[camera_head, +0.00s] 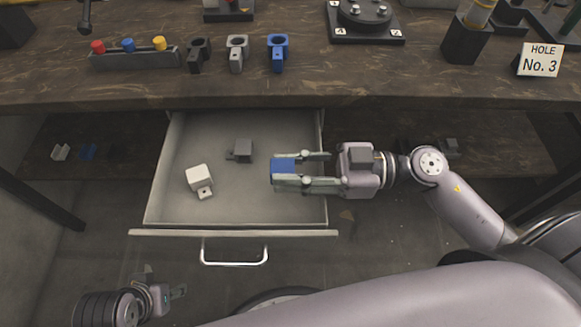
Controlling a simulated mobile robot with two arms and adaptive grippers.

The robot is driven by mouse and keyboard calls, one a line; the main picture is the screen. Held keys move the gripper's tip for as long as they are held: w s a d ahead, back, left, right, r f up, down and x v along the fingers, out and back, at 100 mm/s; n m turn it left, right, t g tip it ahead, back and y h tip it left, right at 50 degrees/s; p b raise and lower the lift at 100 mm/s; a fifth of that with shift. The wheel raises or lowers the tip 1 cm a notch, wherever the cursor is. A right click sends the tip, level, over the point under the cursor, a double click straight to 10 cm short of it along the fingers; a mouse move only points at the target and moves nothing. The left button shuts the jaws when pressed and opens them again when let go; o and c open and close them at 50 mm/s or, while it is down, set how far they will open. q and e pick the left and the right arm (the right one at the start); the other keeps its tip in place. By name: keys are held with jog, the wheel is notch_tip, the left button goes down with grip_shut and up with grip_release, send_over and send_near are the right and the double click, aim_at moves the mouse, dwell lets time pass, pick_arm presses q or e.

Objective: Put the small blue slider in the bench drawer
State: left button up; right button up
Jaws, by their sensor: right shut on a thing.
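The small blue slider (284,166) is between the fingers of my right gripper (285,172), which is shut on it. It is over the right part of the open bench drawer (218,127), inside the drawer's outline; its exact height above the drawer floor is hard to tell. The drawer is pulled out, with its handle towards me. A white slider (199,178) and a dark grey slider (242,149) lie in it. My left gripper (168,286) is low at the bottom left, away from the drawer; its finger opening is unclear.
On the bench top (130,85) stand black, grey and blue ring-topped parts (277,50) and a rack with coloured knobs (130,54). A sign reads "HOLE No. 3" (540,60). The drawer's front floor has free room.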

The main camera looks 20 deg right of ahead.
jog(key=shift+f, duration=0.25)
jog(key=shift+s+f, duration=0.15)
jog(key=shift+f, duration=0.35)
jog(key=o, duration=1)
jog(key=shift+s+f, duration=0.1)
jog(key=shift+f, duration=0.05)
jog(key=shift+r, duration=0.2)
jog(key=v, duration=0.4)
jog(key=r+v, duration=0.1)
jog(key=v, duration=0.3)
jog(key=p+v, duration=0.1)
jog(key=v, duration=0.3)
jog(key=shift+w+r, duration=0.2)
jog(key=shift+r, duration=0.05)
